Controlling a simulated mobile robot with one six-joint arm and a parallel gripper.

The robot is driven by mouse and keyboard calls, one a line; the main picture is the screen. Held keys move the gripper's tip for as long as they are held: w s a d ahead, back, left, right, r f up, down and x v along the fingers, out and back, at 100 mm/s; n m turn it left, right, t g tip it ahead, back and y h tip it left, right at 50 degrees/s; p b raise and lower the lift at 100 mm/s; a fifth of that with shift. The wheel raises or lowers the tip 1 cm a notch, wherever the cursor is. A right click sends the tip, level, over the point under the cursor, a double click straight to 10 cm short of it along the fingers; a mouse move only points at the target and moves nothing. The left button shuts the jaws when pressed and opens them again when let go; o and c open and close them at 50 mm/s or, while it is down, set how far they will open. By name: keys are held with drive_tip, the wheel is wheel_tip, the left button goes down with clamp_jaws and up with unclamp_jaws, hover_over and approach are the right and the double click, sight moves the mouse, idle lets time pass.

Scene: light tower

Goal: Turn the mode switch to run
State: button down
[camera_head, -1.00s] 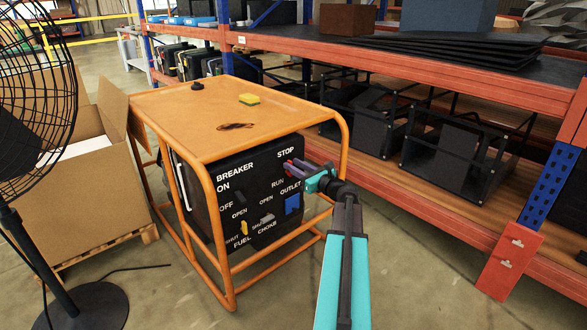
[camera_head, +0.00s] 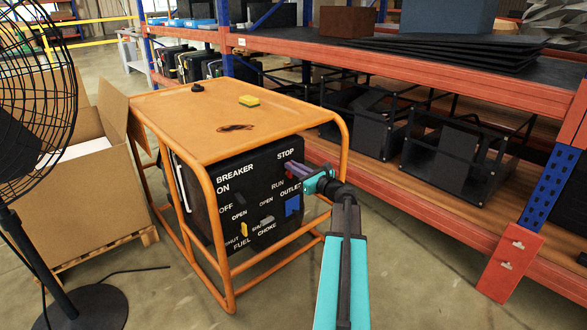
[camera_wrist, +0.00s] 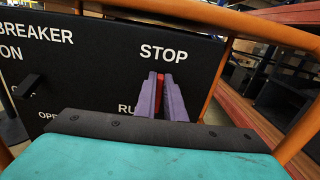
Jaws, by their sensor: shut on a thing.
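The black generator panel (camera_head: 212,212) faces me inside an orange tube frame, with STOP and RUN lettering at its upper right. The red mode switch (camera_wrist: 160,92) shows between my purple fingers in the wrist view. Its visible end lies just below STOP, and RUN is partly hidden by my gripper body. My gripper (camera_head: 288,167) reaches the panel from the right and is shut on the red switch. The fingers (camera_wrist: 168,96) lie on both sides of it. The switch's lower part is hidden, so its exact angle is hard to tell.
A blue outlet cover (camera_head: 292,207) sits just below my gripper. A yellow fuel lever (camera_head: 243,230) and a grey choke lever (camera_head: 267,219) are lower left. The orange frame tube (camera_head: 343,155) rises close to my wrist. Shelving (camera_head: 440,75) stands at right, a fan (camera_head: 35,80) at left.

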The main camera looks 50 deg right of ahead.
drive_tip(key=shift+a, duration=0.1)
drive_tip(key=n+b, duration=0.1)
drive_tip(key=a+n, duration=0.1)
drive_tip(key=n, duration=0.1)
drive_tip(key=a+f+n+b, duration=0.1)
drive_tip(key=n, duration=0.1)
drive_tip(key=shift+b, duration=0.35)
drive_tip(key=n+b, duration=0.1)
drive_tip(key=n, duration=0.1)
drive_tip(key=a+f+n+b, duration=0.1)
drive_tip(key=n+b, duration=0.1)
drive_tip(key=shift+w, duration=0.1)
drive_tip(key=n+b, duration=0.1)
drive_tip(key=f+n+b, duration=0.1)
drive_tip(key=n+b, duration=0.1)
drive_tip(key=a+f+n+b, duration=0.1)
drive_tip(key=n+b, duration=0.1)
drive_tip(key=shift+a, duration=0.1)
drive_tip(key=n+b, duration=0.3)
drive_tip(key=shift+f+n+b, duration=0.3)
drive_tip(key=shift+f, duration=0.1)
drive_tip(key=c, duration=1.8)
unclamp_jaws()
drive_tip(key=shift+c, duration=0.2)
